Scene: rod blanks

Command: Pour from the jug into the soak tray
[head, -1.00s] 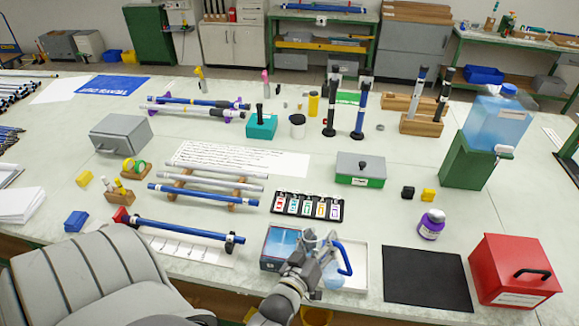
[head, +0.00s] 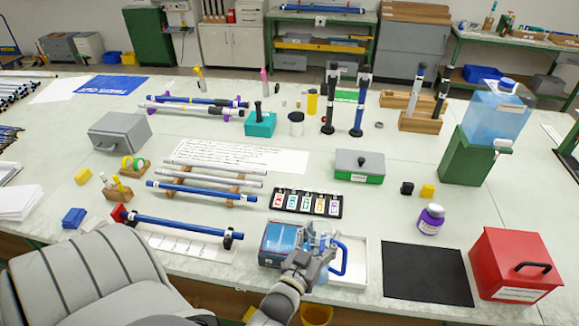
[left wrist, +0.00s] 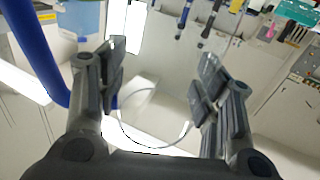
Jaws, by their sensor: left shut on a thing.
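The clear jug with a blue handle (head: 342,261) is held by my left gripper (head: 318,250) at the front of the bench. My left fingers are shut on its clear body, and the gripper and wrist hide much of it. In the left wrist view, the fingers (left wrist: 160,88) stand either side of the clear body, with the blue handle (left wrist: 36,52) at left. The soak tray (head: 264,246), with blue inside, lies just left of the jug, partly behind my gripper. I cannot tell whether liquid is flowing. My right gripper is not in view.
A white tray (head: 357,272) lies under and right of the jug. A black mat (head: 425,275), a purple-labelled bottle (head: 431,219) and a red box (head: 515,264) are farther right. A card with coloured patches (head: 306,203) lies behind, and blue rods on rests (head: 185,226) at left.

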